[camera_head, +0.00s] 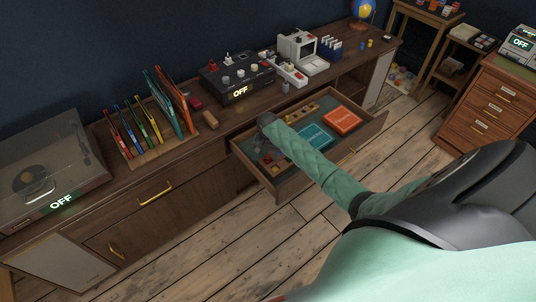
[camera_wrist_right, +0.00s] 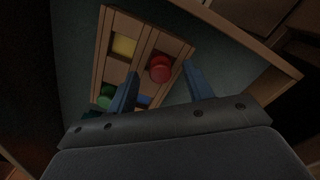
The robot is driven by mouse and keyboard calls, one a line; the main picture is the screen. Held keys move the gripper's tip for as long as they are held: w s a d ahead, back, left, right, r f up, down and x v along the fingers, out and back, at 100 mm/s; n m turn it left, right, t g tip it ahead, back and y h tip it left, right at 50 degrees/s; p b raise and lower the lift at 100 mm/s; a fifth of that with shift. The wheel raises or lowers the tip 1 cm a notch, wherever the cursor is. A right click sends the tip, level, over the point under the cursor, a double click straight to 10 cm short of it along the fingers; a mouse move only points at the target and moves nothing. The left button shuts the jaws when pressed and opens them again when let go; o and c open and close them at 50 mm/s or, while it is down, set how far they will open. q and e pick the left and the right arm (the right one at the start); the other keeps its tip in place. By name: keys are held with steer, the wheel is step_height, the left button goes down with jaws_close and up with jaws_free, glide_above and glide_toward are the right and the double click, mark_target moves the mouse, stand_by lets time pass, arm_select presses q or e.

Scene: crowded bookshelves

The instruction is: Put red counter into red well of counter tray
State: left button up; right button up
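In the right wrist view, the wooden counter tray (camera_wrist_right: 146,47) has a yellow well square, a dark reddish well, and green and blue pieces at its lower end. A round red counter (camera_wrist_right: 160,69) is at the reddish well, over its lower left part; I cannot tell whether it lies flat in it. My right gripper (camera_wrist_right: 161,70) has its two blue fingers apart, one either side of the red counter, with gaps to it. In the head view, my right gripper (camera_head: 266,119) reaches into the open drawer; its fingers are hidden. My left gripper is not in view.
The open drawer (camera_head: 281,187) also holds a teal box (camera_head: 313,138), an orange box (camera_head: 342,120) and small coloured pieces. The cabinet top (camera_head: 215,138) above it carries a black control box (camera_head: 237,78) and a folder rack (camera_head: 150,147).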

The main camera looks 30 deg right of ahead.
steer(key=shift+r, duration=0.3)
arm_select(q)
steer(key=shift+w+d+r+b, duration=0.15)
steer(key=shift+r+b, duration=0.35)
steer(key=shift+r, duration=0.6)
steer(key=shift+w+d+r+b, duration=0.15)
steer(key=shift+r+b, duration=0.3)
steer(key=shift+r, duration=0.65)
arm_select(e)
steer(key=shift+r, duration=3.6)
steer(key=shift+o, duration=0.4)
steer(key=o, duration=0.5)
arm_select(q)
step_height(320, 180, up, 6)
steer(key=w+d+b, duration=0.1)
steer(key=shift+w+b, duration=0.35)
steer(key=shift+b, duration=0.05)
arm_select(e)
step_height(320, 180, up, 8)
steer(key=shift+f, duration=0.1)
